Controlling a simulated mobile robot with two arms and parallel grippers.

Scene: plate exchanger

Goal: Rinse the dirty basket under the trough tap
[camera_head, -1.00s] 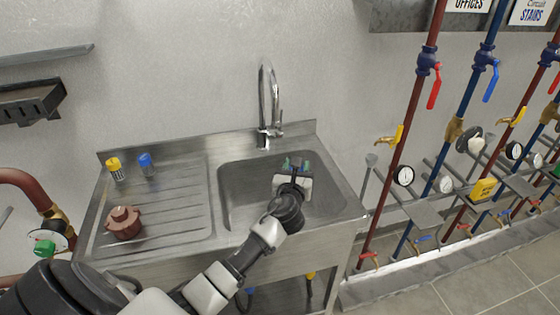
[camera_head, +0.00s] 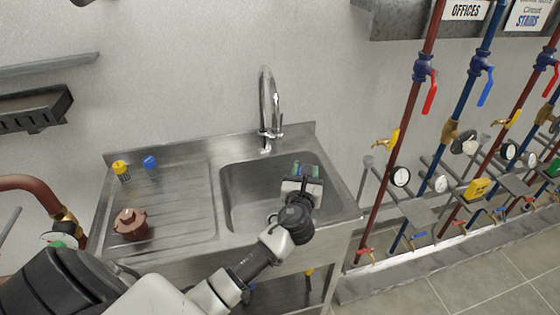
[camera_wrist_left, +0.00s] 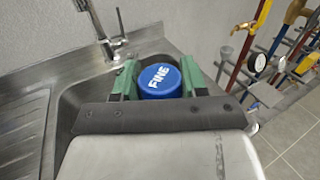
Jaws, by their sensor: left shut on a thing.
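My left gripper (camera_head: 306,171) is over the right part of the sink basin (camera_head: 240,185). In the left wrist view, its green fingers (camera_wrist_left: 158,80) are shut on a round blue-topped piece (camera_wrist_left: 160,80) marked "FINE", likely the basket. Its sides are mostly hidden, and I cannot tell how dirty it is. The chrome tap (camera_head: 268,105) stands behind the basin and also shows in the left wrist view (camera_wrist_left: 104,40). The gripper is in front and to the right of the spout. I see no water running. My right gripper is not in view.
The ribbed drainboard (camera_head: 185,205) at left holds a yellow-capped piece (camera_head: 120,170), a blue-capped piece (camera_head: 150,164) and a reddish-brown housing (camera_head: 131,224). Red and blue pipes (camera_head: 410,130) with valves and gauges stand right of the sink. A dark shelf (camera_head: 35,108) is at the left wall.

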